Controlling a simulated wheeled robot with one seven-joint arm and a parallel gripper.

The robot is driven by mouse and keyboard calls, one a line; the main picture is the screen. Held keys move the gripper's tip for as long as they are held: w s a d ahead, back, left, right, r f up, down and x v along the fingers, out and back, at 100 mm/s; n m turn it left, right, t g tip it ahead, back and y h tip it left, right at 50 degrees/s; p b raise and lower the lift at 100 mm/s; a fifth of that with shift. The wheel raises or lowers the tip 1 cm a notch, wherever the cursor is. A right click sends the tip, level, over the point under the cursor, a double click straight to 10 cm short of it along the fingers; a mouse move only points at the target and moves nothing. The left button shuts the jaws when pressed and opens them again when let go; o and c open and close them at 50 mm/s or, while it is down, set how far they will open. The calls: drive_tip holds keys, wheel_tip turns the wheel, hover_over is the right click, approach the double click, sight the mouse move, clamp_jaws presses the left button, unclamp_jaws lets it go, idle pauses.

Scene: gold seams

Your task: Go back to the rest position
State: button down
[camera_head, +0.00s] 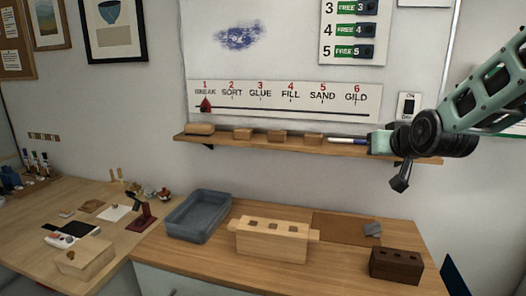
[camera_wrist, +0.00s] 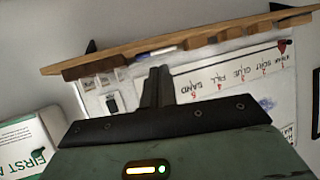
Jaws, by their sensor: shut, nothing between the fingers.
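My gripper (camera_wrist: 158,85) shows in the wrist view as two dark fingers pressed together, with nothing between them. In the head view my gripper (camera_head: 399,185) hangs dark at the end of my green and black arm on the right, in front of the right part of the wall shelf (camera_head: 225,137). Part of the shelf is hidden behind my arm. In the wrist view the shelf (camera_wrist: 200,35) runs across the top, with the strip of step labels (camera_wrist: 225,85) upside down behind the fingers.
A white marker (camera_head: 345,140) and several wooden blocks lie on the shelf. Below stand a grey bin (camera_head: 198,217), a pale wooden block with holes (camera_head: 272,243) and a dark block with holes (camera_head: 396,265). A first-aid box (camera_wrist: 22,145) shows at the wrist view's left.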

drive_tip(key=s+a+f+n+g+y, duration=0.1)
drive_tip(key=s+a+f+n+g, duration=0.1)
drive_tip(key=s+a+f+g, duration=0.45)
drive_tip(key=s+a+f+n+g+y, duration=0.1)
drive_tip(key=s+a+f+n+y, duration=0.15)
drive_tip(key=s+a, duration=0.75)
drive_tip(key=s+d+f+n+g+h, duration=0.1)
drive_tip(key=s+f+n+g, duration=0.1)
drive_tip(key=s, duration=0.8)
drive_tip(key=s+d+f+n+g+h, duration=0.1)
drive_tip(key=s+f+n+g+h, duration=0.1)
drive_tip(key=s, duration=0.8)
drive_tip(key=shift+d+f+g, duration=0.15)
drive_tip(key=shift+d+g, duration=0.1)
drive_tip(key=shift+g, duration=0.4)
